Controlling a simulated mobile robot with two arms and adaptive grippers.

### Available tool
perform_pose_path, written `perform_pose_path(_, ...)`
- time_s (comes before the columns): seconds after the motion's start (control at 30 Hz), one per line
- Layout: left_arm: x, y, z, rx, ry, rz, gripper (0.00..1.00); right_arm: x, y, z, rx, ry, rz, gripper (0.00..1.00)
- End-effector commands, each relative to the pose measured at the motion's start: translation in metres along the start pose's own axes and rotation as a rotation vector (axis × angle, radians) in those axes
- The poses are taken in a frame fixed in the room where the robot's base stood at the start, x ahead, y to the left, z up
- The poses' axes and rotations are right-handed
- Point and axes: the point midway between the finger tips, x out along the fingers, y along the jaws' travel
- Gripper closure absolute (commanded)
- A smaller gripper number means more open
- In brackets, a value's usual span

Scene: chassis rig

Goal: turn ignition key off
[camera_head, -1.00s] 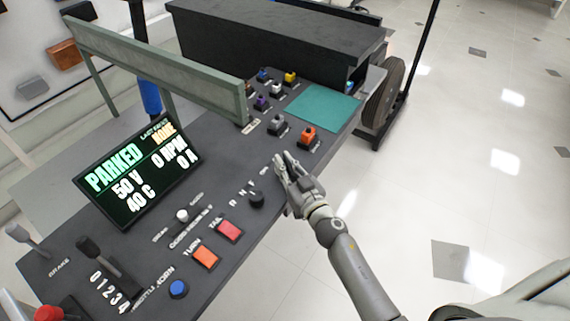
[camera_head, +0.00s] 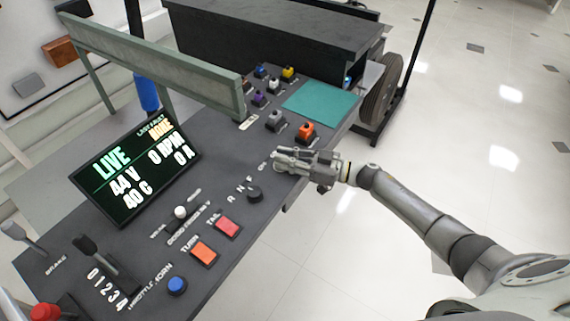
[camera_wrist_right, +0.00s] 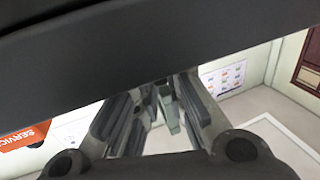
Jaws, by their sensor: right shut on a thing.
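My right gripper (camera_head: 282,160) is at the right edge of the dark control panel (camera_head: 225,185), beside a small white label, with its fingers pointing left. It is shut on a small part, which I take to be the ignition key. The fingers hide this part in the head view. In the right wrist view a thin grey-green piece (camera_wrist_right: 168,108) shows between the fingers. The display (camera_head: 136,170) reads LIVE, 44 V, 40 C, 0 RPM and 0 A. My left gripper is not in view.
A black knob (camera_head: 254,194) marked R N F sits left of the gripper. Red (camera_head: 228,227) and orange (camera_head: 204,253) switches and a blue button (camera_head: 177,285) are nearer. An orange-topped block (camera_head: 306,131) stands just behind the gripper. Open floor lies right.

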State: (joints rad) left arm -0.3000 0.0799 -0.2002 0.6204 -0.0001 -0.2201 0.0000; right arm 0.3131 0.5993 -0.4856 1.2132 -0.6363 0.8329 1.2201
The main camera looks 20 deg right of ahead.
Motion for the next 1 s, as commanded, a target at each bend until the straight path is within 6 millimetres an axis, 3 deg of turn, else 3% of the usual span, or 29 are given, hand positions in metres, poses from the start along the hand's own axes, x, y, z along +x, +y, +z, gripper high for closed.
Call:
perform_pose_path(0.1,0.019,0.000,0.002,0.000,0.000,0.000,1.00,0.000,0.004,0.005,-0.005,-0.001,-0.074,1.00)
perform_pose_path(0.33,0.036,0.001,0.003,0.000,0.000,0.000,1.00,0.000,0.004,0.003,-0.003,-0.001,-0.178,1.00)
perform_pose_path(0.97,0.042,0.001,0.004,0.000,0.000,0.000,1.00,0.001,0.003,0.000,0.001,0.000,-0.229,1.00)
perform_pose_path(1.0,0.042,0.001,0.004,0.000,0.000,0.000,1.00,0.001,0.003,0.000,0.001,-0.001,-0.229,0.86)
